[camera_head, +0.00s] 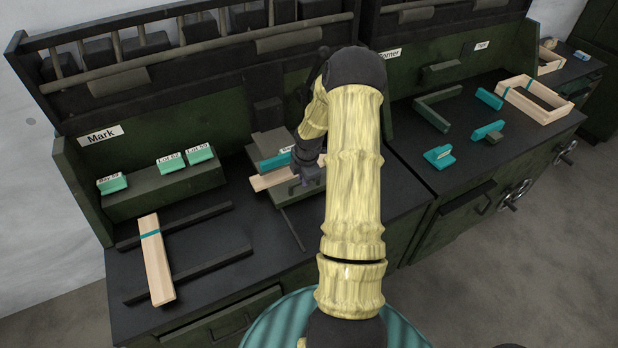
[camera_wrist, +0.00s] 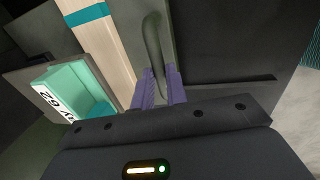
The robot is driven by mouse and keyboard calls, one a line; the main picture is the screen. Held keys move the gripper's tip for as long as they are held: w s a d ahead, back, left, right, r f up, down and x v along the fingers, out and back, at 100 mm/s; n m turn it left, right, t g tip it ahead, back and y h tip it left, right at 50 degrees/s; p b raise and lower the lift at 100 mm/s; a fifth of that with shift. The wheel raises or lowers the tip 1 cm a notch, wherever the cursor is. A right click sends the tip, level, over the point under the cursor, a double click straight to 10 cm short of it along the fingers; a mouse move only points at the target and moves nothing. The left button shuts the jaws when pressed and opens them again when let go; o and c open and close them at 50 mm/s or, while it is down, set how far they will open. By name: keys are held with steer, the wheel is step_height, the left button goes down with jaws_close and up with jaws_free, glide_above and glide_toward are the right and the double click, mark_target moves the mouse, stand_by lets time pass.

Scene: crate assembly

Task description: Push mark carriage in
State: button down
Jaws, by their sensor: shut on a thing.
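The mark carriage (camera_head: 285,195), a grey-green slide with a teal block and a short pale wooden board on it, sits on the bench right of the Mark sign (camera_head: 103,134). My gripper (camera_head: 309,176) is at its right side, partly hidden by my arm. In the wrist view my gripper (camera_wrist: 160,88) has its purple fingers shut on the carriage's grey-green upright handle (camera_wrist: 154,45). A wooden board with a teal band (camera_wrist: 98,38) lies left of the handle. A teal block with a label, partly cut off (camera_wrist: 75,92), is further left.
A teal-banded wooden board (camera_head: 156,262) lies across dark rails at the left. A green stand with several labelled teal blocks (camera_head: 165,183) is behind it. The right-hand bench holds a wooden crate frame (camera_head: 535,98) and loose teal pieces (camera_head: 439,157).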

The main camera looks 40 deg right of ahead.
steer(key=shift+w+r, duration=0.15)
steer(key=shift+w, duration=0.15)
steer(key=c, duration=1.4)
jaws_free()
steer(key=shift+s, duration=0.1)
steer(key=s+r, duration=0.3)
steer(key=r, duration=1.4)
steer(key=shift+s+a+p, duration=0.15)
steer(key=shift+a+p, duration=0.1)
steer(key=shift+p, duration=0.05)
steer(key=shift+f, duration=0.1)
